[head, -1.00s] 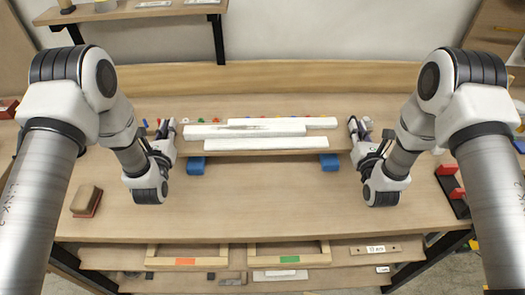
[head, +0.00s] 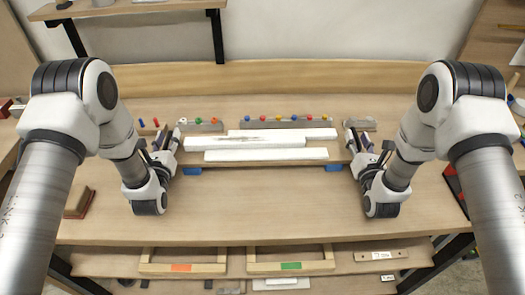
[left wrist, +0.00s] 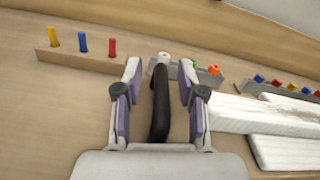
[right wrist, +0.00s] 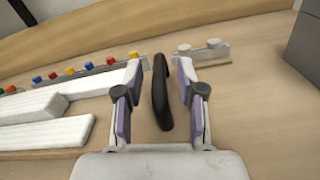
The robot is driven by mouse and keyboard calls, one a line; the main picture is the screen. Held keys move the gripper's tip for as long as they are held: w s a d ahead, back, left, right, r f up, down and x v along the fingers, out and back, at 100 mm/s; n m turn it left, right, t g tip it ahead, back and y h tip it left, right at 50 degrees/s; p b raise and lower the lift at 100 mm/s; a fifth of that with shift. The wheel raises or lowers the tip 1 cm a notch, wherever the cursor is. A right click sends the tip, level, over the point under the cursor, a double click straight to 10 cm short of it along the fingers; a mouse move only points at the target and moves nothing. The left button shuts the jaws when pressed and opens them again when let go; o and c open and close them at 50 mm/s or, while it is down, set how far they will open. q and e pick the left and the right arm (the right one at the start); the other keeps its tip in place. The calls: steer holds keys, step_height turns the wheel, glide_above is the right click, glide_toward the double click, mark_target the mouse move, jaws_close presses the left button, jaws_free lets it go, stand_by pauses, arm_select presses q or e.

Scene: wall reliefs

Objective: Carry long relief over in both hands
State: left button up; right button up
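The long relief (head: 266,155) is a set of long white bars on a wooden board, one bar with grey marks. It lies level across the bench, its front edge over two blue blocks (head: 192,171); I cannot tell whether it touches them. My left gripper (head: 168,140) is at its left end and my right gripper (head: 353,140) at its right end. Each wrist view shows a black handle, on the left (left wrist: 159,108) and on the right (right wrist: 161,95), between spread fingers with gaps on both sides. How the handles join the board is hidden.
Behind the relief stand a grey rail of coloured knobs (head: 287,122) and a shorter one (head: 200,125). A wooden peg block (left wrist: 80,60) is at the back left. A brown block (head: 77,203) lies at the front left. The bench front is clear.

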arm_select(q)
steer(key=shift+s, duration=0.1)
steer(key=s, duration=1.1)
steer(key=shift+s+d, duration=0.25)
steer(key=shift+s, duration=0.15)
arm_select(e)
steer(key=shift+s, duration=0.2)
steer(key=s, duration=0.7)
steer(key=shift+d, duration=0.1)
arm_select(q)
steer(key=shift+r, duration=0.1)
arm_select(e)
steer(key=shift+r, duration=0.1)
